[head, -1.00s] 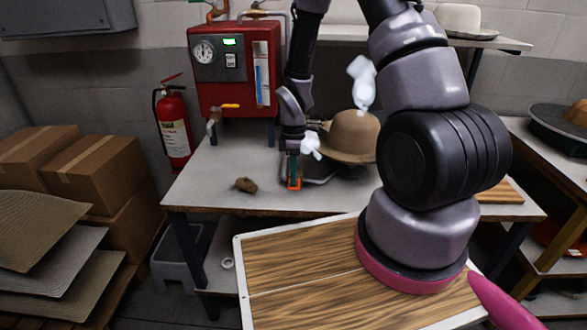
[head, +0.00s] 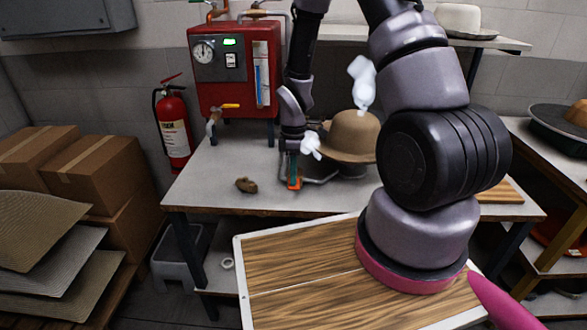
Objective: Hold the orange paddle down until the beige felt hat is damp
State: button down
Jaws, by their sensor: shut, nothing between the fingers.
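The beige felt hat (head: 352,134) sits on a dark stand on the grey table, to the right of my gripper. White steam (head: 363,82) shows right above its crown, and another white puff (head: 310,145) shows beside my gripper. The orange paddle (head: 294,184) is low near the table's front part, at the end of a dark bent bar. My gripper (head: 293,176) points down over the paddle, shut and with nothing held. It appears to touch the paddle; the exact contact is too small to tell. Whether the felt is damp cannot be told.
A red boiler (head: 236,70) with a gauge and green light stands behind on the left. A brown lump (head: 246,185) lies on the table (head: 215,165) left of my gripper. A fire extinguisher (head: 174,135) and cardboard boxes (head: 95,165) stand further left.

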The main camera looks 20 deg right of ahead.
jog(key=shift+r, duration=0.1)
dwell(0.7)
jog(key=shift+r, duration=0.7)
